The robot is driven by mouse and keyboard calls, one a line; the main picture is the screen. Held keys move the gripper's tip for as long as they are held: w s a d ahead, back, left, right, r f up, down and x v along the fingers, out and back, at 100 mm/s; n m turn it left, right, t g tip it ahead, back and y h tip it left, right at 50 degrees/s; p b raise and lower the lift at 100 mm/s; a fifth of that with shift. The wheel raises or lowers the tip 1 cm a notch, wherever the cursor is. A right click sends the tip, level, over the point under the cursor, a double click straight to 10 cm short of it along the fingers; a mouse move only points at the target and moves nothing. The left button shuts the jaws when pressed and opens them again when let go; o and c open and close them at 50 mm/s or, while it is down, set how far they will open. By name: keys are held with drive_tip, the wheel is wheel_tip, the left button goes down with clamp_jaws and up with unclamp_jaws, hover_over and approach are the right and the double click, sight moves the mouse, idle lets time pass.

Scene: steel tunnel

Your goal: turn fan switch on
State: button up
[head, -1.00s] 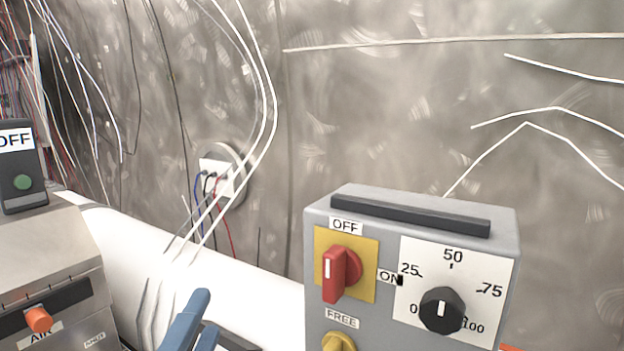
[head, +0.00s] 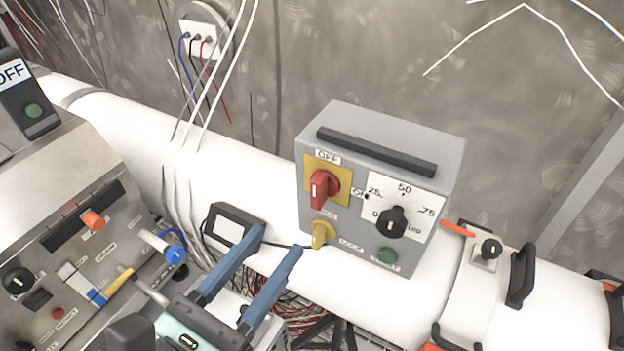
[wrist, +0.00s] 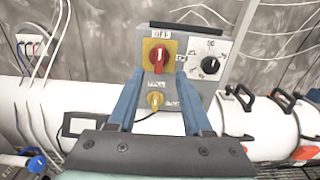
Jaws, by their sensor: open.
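A grey control box (head: 315,217) stands on the white pipe. Its red rotary switch (head: 322,188) sits on a yellow plate, with OFF above and ON to the right. The red handle stands upright, toward OFF. I see no label naming a fan, but this is the only switch marked OFF and ON on the box. The red switch also shows in the wrist view (wrist: 158,58), beyond the fingertips. My gripper (head: 277,243) has two blue fingers, spread and empty, below and left of the box in the head view. It touches nothing that I can see.
Below the red switch is a yellow knob (head: 320,235); right of it are a black dial (head: 391,222) and a green button (head: 387,256). A small screen device (head: 232,227) lies left of the box. A steel panel (head: 60,210) with knobs stands at left.

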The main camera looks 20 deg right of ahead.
sight(314, 191)
drive_tip(key=p+x, duration=0.2)
drive_tip(key=x, duration=0.8)
drive_tip(key=shift+w+d, duration=0.2)
clamp_jaws()
